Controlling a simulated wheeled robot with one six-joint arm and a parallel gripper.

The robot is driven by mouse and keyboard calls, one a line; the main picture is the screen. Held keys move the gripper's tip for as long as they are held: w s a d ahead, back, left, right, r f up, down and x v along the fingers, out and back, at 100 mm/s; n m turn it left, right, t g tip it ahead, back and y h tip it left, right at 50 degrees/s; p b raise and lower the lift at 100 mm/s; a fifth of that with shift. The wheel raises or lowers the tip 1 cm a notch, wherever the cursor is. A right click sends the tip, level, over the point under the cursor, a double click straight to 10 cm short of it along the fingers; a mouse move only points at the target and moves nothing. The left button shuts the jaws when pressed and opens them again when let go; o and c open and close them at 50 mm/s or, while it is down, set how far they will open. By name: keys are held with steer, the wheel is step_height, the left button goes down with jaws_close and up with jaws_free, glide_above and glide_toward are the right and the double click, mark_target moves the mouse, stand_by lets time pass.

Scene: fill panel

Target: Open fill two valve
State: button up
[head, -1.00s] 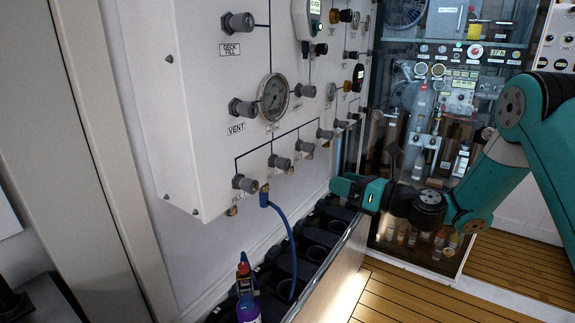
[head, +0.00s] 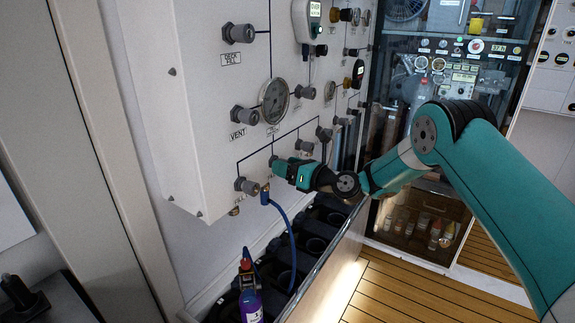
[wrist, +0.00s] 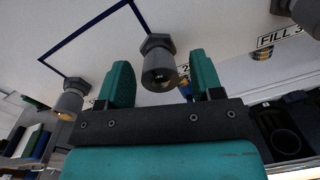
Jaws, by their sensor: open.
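The fill two valve, a grey knob (wrist: 158,68) with a hex collar, shows in the wrist view on the white panel (head: 190,100). A partly hidden label reading "2" is beside it. My gripper (wrist: 161,72) is open, with one teal finger on each side of the knob and a visible gap at both sides. In the head view my gripper (head: 277,170) is at the second knob of the lower row and hides most of it. The fill one knob (head: 246,186) is to its left; it also shows in the wrist view (wrist: 70,97).
A third fill knob (head: 305,147) is close on the right. Dark bottle holders (head: 310,243) and a purple bottle (head: 250,305) stand below the panel. Gauges and a handheld meter are above.

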steer(key=c, duration=0.9)
steer(key=shift+f+n, duration=0.1)
steer(key=shift+n, duration=0.2)
